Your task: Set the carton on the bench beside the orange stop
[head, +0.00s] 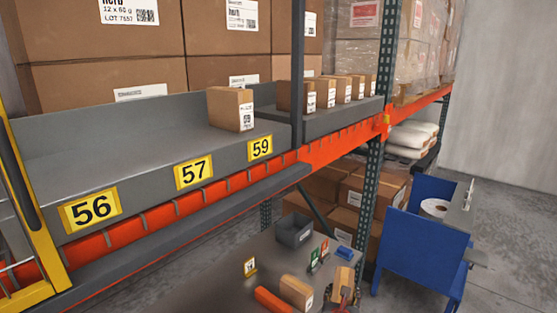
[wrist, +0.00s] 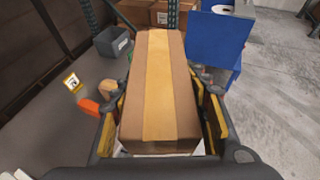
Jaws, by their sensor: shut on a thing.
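A brown carton with a tan tape strip (wrist: 158,90) fills the middle of the wrist view. My gripper (head: 342,296) is shut on it, with yellow-padded fingers along both sides. In the head view the held carton (head: 344,277) is at the bottom, over or beside the right part of the dark bench (head: 215,278); I cannot tell its height above the bench. The orange stop (head: 272,300) lies on the bench to its left, and also shows in the wrist view (wrist: 91,108). Another small carton (head: 296,291) sits on the bench between the stop and my gripper.
A rack shelf (head: 120,160) with several cartons rises behind. A blue cart (head: 420,240) stands right.

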